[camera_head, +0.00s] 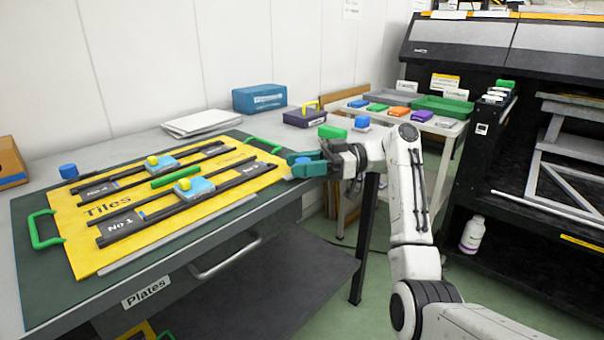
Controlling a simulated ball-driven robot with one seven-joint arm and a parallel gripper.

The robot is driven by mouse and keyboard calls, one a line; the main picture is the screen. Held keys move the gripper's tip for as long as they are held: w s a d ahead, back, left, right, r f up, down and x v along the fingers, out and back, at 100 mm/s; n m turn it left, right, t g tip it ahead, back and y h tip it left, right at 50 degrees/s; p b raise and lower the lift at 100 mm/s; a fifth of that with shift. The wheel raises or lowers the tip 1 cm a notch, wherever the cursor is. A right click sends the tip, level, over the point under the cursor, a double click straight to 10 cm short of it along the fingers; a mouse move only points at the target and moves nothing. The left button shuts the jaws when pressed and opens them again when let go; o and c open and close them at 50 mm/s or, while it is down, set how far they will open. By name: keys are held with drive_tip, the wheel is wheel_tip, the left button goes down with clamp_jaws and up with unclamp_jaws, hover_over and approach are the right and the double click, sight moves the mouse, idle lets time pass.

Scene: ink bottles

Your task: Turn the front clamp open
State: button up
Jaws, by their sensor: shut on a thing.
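The yellow board marked Tiles (95,240) lies on a dark green mat on the bench. One blue clamp knob (68,171) stands at the board's far left edge. The front clamp (303,160) shows as a small bit of blue at the board's right end, mostly hidden by my gripper. My gripper (301,164), with teal fingers, reaches in from the right and is shut on this clamp. How far the clamp is turned cannot be seen.
The board carries black rails with light blue blocks (194,188) and green handles (40,230). A blue box (259,98), white sheets (203,122) and a purple box (305,117) stand behind. A cart with coloured trays (443,107) is at the back right.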

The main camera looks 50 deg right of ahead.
drive_tip(key=shift+d+f+n+g+y+b, duration=0.15)
drive_tip(key=shift+n+g+y+b, duration=0.3)
drive_tip(key=shift+g, duration=0.25)
drive_tip(key=o, duration=0.9)
drive_tip(key=shift+n, duration=0.25)
drive_tip(key=shift+o, duration=0.2)
drive_tip(key=v, duration=1.1)
drive_tip(key=shift+p, duration=0.35)
